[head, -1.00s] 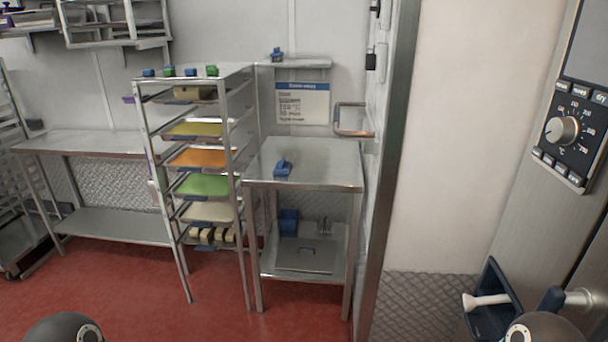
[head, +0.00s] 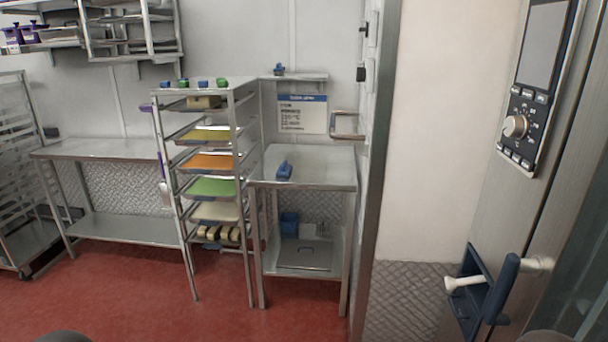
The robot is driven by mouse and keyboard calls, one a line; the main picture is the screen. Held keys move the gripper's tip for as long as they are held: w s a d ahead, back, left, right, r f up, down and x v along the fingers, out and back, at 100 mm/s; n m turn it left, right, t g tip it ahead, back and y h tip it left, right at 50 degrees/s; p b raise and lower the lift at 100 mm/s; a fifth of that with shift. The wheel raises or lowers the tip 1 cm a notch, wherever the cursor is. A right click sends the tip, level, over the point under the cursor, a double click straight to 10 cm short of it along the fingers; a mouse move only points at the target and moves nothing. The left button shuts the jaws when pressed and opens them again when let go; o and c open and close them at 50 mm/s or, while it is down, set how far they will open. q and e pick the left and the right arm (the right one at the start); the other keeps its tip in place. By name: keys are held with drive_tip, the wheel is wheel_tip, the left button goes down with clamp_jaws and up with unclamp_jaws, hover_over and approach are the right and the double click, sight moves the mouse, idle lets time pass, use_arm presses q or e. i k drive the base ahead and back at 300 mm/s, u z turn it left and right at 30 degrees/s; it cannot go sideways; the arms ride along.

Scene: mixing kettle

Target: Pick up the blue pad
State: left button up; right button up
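A small blue object with a raised handle-like top, which may be the blue pad (head: 284,171), lies on the steel side table (head: 325,170) in the head view. A similar blue object (head: 279,70) sits on the small wall shelf (head: 305,76) above it. I cannot tell for certain which one is the pad. Neither of my grippers is in view, and only dark rounded parts of my arms show at the bottom edge. Nothing of mine is near the side table.
A tray rack (head: 213,187) with coloured trays stands left of the side table, with small blue and green items on top. A long steel table (head: 100,148) is further left. An appliance with a dial (head: 515,126) and protruding handle (head: 504,290) stands close on the right. Red floor (head: 150,305) ahead is clear.

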sight(284, 170)
drive_tip(key=u, duration=0.15)
drive_tip(key=i, duration=1.05)
drive_tip(key=u, duration=0.6)
drive_tip(key=i, duration=2.3)
drive_tip(key=z, duration=0.55)
